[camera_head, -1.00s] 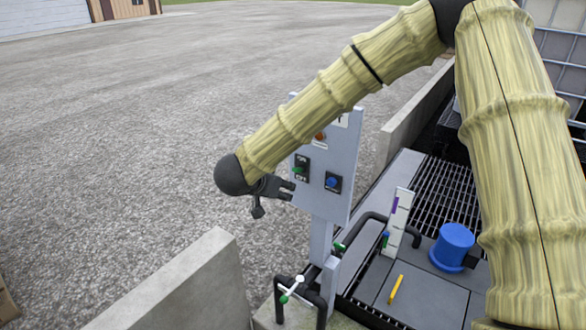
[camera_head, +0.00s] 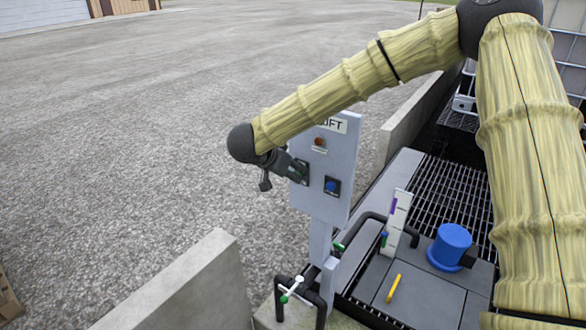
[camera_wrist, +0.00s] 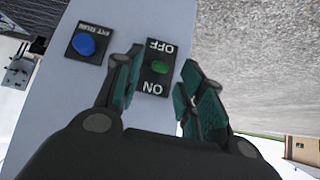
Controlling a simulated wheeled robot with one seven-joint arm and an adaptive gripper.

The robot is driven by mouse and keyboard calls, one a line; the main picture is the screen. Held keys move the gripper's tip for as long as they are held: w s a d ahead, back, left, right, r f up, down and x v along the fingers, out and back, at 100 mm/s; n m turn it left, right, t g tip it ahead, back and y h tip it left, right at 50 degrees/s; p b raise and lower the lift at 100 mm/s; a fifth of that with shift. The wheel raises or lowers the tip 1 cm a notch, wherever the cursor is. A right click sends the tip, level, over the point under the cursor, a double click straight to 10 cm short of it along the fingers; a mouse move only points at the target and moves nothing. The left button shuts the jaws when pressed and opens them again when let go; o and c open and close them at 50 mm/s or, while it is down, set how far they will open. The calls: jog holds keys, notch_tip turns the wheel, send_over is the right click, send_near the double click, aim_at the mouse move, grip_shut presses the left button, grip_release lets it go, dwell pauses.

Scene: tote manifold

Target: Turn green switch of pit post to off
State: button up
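The pit post panel (camera_head: 338,178) is a grey upright board. The green switch (camera_wrist: 159,67) sits on a black plate marked OFF and ON, which reads upside down in the wrist view. My gripper (camera_wrist: 160,80) is open, with one finger on each side of the switch plate; whether either finger touches it I cannot tell. In the head view my gripper (camera_head: 300,170) is at the panel's left edge and covers most of the switch plate. The green knob itself is mostly hidden there.
A blue knob (camera_head: 331,186) is right of the switch; it also shows in the wrist view (camera_wrist: 84,45). An orange lamp (camera_head: 319,142) is above. Below are pipes with a white-handled valve (camera_head: 292,288), a blue cap (camera_head: 451,246) and a concrete wall (camera_head: 190,290).

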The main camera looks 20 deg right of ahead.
jog(key=shift+x, duration=1.15)
grip_shut()
